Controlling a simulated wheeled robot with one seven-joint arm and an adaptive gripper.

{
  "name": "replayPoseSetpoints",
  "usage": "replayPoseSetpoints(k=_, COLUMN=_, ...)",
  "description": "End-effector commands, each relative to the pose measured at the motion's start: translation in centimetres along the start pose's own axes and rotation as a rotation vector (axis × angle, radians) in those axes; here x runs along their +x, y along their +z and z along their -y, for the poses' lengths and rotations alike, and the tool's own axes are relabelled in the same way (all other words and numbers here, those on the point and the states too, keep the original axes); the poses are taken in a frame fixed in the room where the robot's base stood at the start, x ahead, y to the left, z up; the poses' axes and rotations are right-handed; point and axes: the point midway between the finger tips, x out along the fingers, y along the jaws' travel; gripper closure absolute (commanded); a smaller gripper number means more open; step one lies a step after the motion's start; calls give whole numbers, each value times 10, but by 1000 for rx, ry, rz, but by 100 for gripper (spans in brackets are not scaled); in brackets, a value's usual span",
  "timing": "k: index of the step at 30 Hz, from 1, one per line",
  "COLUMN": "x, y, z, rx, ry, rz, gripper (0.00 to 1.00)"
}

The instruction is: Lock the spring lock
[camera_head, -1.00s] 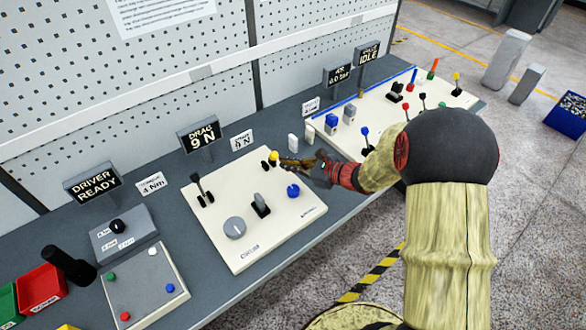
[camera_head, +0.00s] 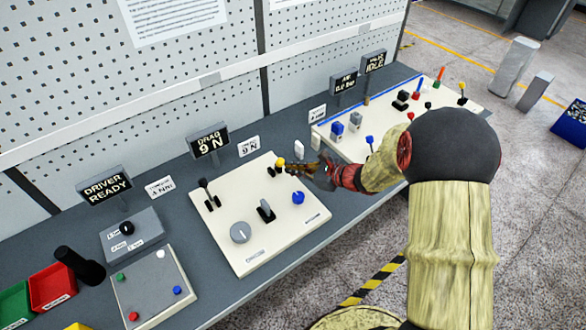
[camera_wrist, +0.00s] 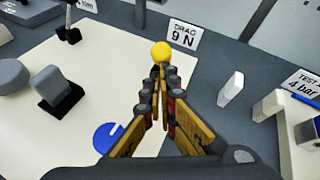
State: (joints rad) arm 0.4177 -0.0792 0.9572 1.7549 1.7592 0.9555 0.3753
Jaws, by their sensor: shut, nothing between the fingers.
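No part is readably labelled as the spring lock. A yellow ball knob (camera_head: 281,162) stands on a dark base at the back right of a cream control panel (camera_head: 262,262). My gripper (camera_head: 292,168) is shut and empty, with its tips right at the knob's right side. In the wrist view, the yellow knob (camera_wrist: 161,52) shows just beyond the closed fingertips (camera_wrist: 159,72); whether they touch it is unclear. The same panel carries a black lever (camera_head: 204,184), a grey dial (camera_head: 240,233), a grey-and-black switch (camera_head: 266,211) and a blue knob (camera_head: 298,198).
A "DRAG 9 N" sign (camera_head: 208,142) stands behind the panel. A white block (camera_head: 299,148) stands behind my gripper. Another panel (camera_head: 330,143) with levers lies to the right. A grey button box (camera_head: 150,287) and red bin (camera_head: 52,287) are at left.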

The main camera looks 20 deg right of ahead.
Motion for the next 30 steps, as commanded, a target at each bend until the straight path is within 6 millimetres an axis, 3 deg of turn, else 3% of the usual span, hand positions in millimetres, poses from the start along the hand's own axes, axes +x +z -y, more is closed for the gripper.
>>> replayPoseSetpoints(k=14, x=0, y=13, z=4, rx=27, ry=29, rz=-76, gripper=100)
replayPoseSetpoints(k=30, x=7, y=38, z=15, rx=108, ry=113, rz=-307, gripper=100)
